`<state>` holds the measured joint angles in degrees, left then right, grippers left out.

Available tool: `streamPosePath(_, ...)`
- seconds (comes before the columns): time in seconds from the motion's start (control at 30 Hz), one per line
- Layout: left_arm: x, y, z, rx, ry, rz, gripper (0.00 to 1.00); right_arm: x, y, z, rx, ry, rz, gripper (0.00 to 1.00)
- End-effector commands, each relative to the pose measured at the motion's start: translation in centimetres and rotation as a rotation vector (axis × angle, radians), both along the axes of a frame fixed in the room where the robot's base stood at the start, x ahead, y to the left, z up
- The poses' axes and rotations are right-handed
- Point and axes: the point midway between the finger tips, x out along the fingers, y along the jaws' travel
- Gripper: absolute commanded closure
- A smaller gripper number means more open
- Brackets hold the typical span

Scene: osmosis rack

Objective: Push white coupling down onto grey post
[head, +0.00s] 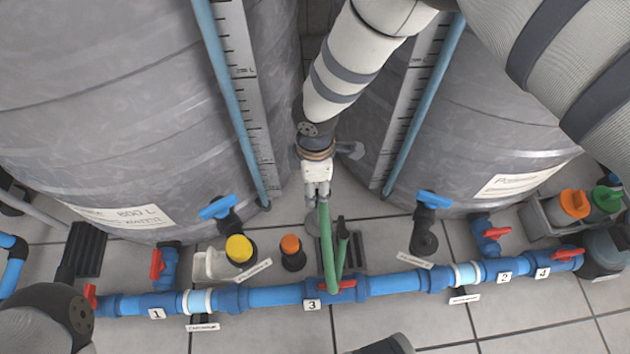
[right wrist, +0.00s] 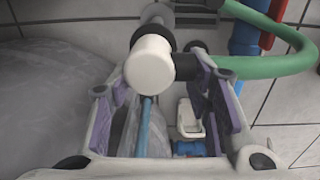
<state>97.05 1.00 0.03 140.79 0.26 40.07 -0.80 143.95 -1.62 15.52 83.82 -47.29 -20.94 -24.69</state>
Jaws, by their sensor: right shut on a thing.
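My right gripper (head: 318,190) points down between the two tanks and is shut on the white coupling. In the right wrist view the coupling (right wrist: 150,65) is a short white cylinder between the fingers, its round end towards the camera. A dark fitting joins its right side to a green hose (right wrist: 250,68), which also shows in the head view (head: 326,245), running down to the blue pipe. The grey post (right wrist: 155,14) shows beyond the coupling, with a dark ring between them. How far the coupling sits on the post cannot be told. My left gripper is out of view.
Large grey tanks (head: 110,110) and (head: 480,130) stand close on both sides. A blue pipe (head: 270,296) with red-handled valves (head: 156,263) crosses the front. Orange-capped (head: 290,245) and yellow-capped (head: 239,249) fittings stand left of the hose.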

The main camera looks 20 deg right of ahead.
Motion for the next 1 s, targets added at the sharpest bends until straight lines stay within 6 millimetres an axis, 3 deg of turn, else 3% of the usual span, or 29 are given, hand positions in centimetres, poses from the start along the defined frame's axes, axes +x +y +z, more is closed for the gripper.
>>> streamPosePath(0.73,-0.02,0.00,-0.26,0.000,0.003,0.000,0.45,0.00,0.00,-0.82,-0.001,0.000,0.001,0.83)
streamPosePath(0.77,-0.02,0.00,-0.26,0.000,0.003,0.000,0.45,0.01,0.01,-0.84,0.000,0.000,0.001,0.53)
streamPosePath(0.83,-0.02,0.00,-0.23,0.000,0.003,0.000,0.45,0.01,0.01,-0.78,0.000,0.000,0.001,0.37)
streamPosePath(0.87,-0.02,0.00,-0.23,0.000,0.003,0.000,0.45,0.01,0.01,-0.77,0.000,0.000,0.001,0.31)
streamPosePath(1.0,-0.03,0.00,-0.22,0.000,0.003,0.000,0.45,0.02,0.01,-0.76,0.000,0.000,0.001,0.31)
